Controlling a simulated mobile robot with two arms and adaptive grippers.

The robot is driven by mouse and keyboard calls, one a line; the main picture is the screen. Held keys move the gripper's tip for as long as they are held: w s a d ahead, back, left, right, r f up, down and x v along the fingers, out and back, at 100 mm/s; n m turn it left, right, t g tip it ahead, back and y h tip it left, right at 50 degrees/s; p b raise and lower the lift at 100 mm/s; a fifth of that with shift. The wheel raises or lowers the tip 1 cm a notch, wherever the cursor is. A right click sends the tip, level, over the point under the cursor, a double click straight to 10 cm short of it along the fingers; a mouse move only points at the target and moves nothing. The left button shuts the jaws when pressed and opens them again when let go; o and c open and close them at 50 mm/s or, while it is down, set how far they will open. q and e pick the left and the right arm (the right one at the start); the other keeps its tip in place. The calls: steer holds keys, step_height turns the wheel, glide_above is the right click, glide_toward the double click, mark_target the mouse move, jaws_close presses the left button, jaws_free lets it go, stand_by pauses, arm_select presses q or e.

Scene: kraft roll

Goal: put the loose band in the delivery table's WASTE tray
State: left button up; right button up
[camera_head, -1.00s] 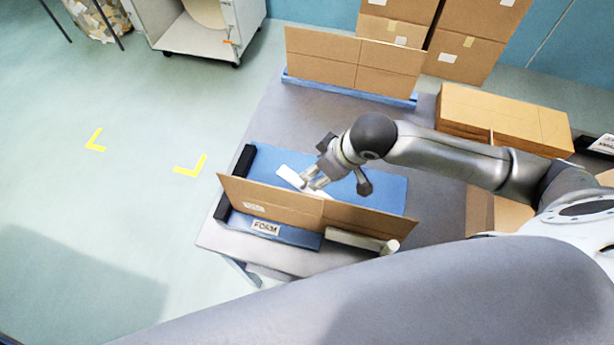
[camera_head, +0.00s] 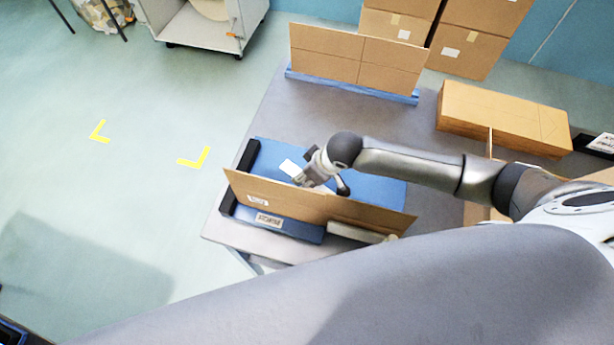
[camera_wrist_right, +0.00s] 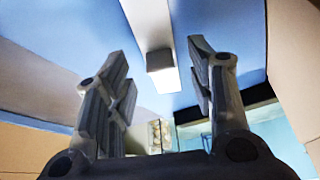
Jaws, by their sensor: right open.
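A white strip (camera_head: 290,168) shows over the blue surface (camera_head: 378,190) behind an upright cardboard panel (camera_head: 300,203). My right gripper (camera_head: 303,179) is at the strip, partly hidden by the panel. In the right wrist view the gripper (camera_wrist_right: 157,55) is open. The white strip (camera_wrist_right: 148,22) and a small grey block (camera_wrist_right: 161,70) at its end show between the fingers, with no visible grip on them. I cannot tell whether the strip is the loose band, and no other band is clear. No WASTE label is readable. My left gripper is not in view.
Another upright cardboard panel (camera_head: 355,58) stands at the table's far edge. A flat cardboard stack (camera_head: 500,115) lies at the right. Boxes (camera_head: 465,50) stand behind. The grey tabletop (camera_head: 340,110) between the panels is clear. A grey cart (camera_head: 205,25) stands on the floor.

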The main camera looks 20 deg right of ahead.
steer(key=shift+w+a+f, duration=0.15)
steer(key=shift+w+f, duration=0.05)
steer(key=shift+f, duration=0.3)
steer(key=shift+c, duration=0.4)
steer(key=c, duration=0.7)
steer(key=shift+c, duration=0.4)
